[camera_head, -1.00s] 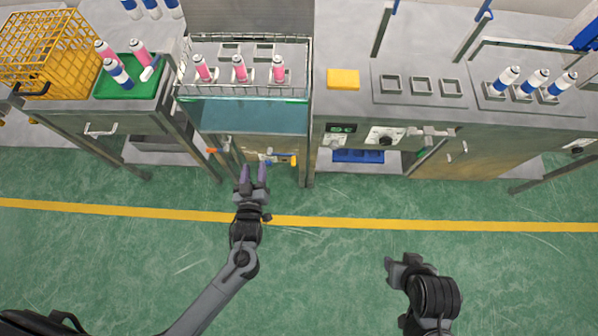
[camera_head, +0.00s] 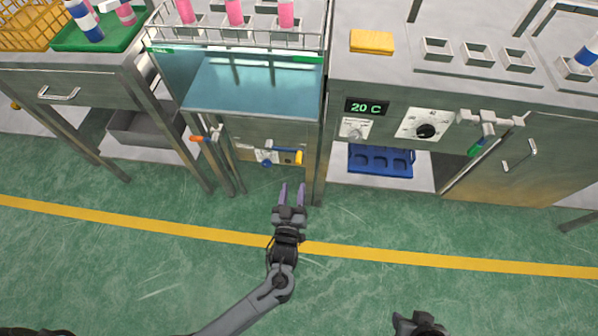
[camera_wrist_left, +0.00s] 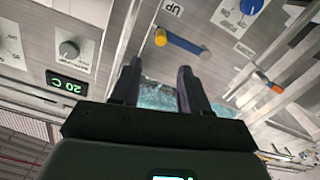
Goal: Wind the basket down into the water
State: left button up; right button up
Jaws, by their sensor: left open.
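The wire basket (camera_head: 222,36) holds pink-and-white cans and sits above the water (camera_head: 250,85) in the steel tank. On the tank's front is a crank, a blue bar with a yellow knob (camera_head: 299,157). In the left wrist view the crank's yellow knob (camera_wrist_left: 160,37) lies just beyond the fingertips, near an "UP" label. My left gripper (camera_head: 292,188) is open and empty, pointing at the tank front below the crank, apart from it. Its two fingers also show in the left wrist view (camera_wrist_left: 158,72). My right gripper (camera_head: 417,324) is cut off at the bottom edge; its fingers are not clear.
A blue knob (camera_head: 267,157) sits left of the crank, and an orange-handled valve (camera_head: 197,138) is at the tank's left leg. To the right are a panel reading 20 C (camera_head: 366,107), a black dial (camera_head: 426,131) and a blue tray (camera_head: 380,160). The floor in front is clear.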

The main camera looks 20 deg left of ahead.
aim_at(298, 164)
pick_arm(q)
jog(key=b+x, duration=0.1)
jog(key=x, duration=0.2)
jog(key=b+x, duration=0.2)
jog(key=x, duration=0.1)
jog(key=f+b+x, duration=0.1)
jog(key=b+x, duration=0.1)
jog(key=x, duration=0.1)
jog(key=shift+w, duration=0.4)
jog(key=shift+x, duration=0.75)
jog(key=shift+r, duration=0.15)
pick_arm(e)
notch_tip(298, 164, down, 6)
jog(key=shift+f, duration=0.15)
pick_arm(q)
jog(key=shift+c, duration=0.4)
jog(key=shift+c, duration=1.3)
grip_shut()
